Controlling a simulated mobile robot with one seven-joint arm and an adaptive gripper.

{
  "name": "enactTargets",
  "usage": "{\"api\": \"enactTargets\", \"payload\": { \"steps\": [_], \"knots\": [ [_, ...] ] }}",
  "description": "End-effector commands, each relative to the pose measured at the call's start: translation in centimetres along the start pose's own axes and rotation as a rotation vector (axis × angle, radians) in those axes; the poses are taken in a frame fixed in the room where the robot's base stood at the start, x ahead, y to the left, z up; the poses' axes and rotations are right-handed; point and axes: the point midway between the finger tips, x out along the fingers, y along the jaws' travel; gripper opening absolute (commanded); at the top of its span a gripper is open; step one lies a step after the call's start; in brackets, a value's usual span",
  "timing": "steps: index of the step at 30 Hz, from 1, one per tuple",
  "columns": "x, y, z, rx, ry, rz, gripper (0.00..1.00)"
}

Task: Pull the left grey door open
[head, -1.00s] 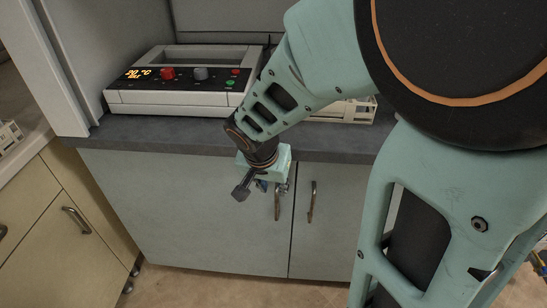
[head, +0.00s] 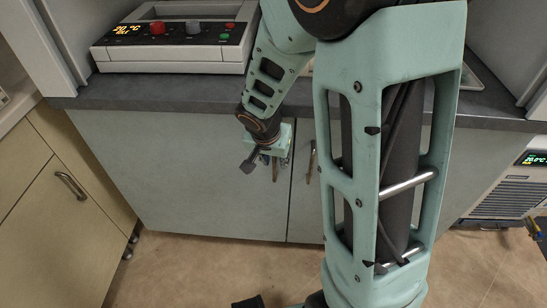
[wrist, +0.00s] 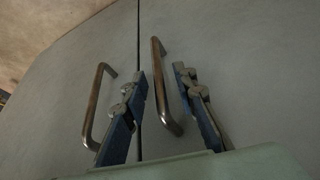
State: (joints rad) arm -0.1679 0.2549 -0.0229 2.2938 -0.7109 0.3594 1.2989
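The left grey door (head: 180,180) is closed under the dark counter, flush with the right grey door (head: 304,215). Its metal bar handle (head: 275,173) is upright near the seam and partly hidden by my gripper (head: 276,156). In the wrist view, which appears upside down, my gripper (wrist: 160,76) has its two blue fingers apart. The left door's handle (wrist: 160,70) runs between them, with a gap visible on both sides. The right door's handle (wrist: 93,110) lies outside the fingers; it also shows in the head view (head: 311,162).
A white instrument (head: 175,55) with knobs and an orange display stands on the counter (head: 160,95). A cream cabinet (head: 50,205) adjoins at left. A unit with a green display (head: 510,190) stands at right. The floor (head: 200,265) before the left door looks clear.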

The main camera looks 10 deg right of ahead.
Motion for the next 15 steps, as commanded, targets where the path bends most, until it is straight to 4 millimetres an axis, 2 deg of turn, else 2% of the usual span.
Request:
{"api": "enactTargets", "payload": {
  "steps": [3,10,15],
  "knots": [
    [-0.03,0.0,-0.02,0.0,0.0,0.0,0.25],
    [-0.05,-0.01,-0.01,0.0,0.0,0.0,0.0],
    [-0.05,-0.01,-0.01,-0.001,0.0,0.0,0.0]
  ]
}}
